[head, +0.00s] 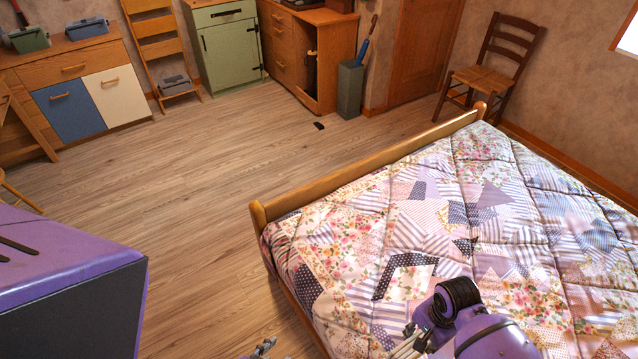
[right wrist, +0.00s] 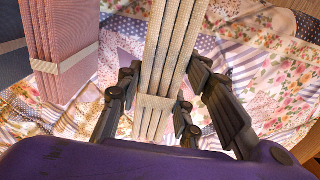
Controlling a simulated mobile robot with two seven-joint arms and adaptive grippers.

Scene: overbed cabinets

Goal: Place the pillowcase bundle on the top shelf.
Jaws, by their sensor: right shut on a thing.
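My right gripper (right wrist: 160,112) is shut on a cream, ribbed folded cloth bundle (right wrist: 168,45) with a pale band (right wrist: 155,103) round it. The bundle stands up between the fingers in the right wrist view. In the head view part of the cream bundle (head: 404,349) shows at the bottom edge, in front of the bed. A pink banded bundle (right wrist: 68,45) and a dark blue-grey one (right wrist: 12,60) are at the left of the wrist view. Labels do not show. A small grey piece (head: 262,348) at the head view's bottom edge may be my left gripper. The top shelf is not in view.
A bed with a patchwork quilt (head: 430,230) and wooden rail (head: 370,165) fills the right. Wood floor (head: 190,200) is open to the left. Cabinets (head: 85,85), a green cupboard (head: 230,50), a wooden ladder (head: 160,48) and a chair (head: 490,72) stand along the far walls.

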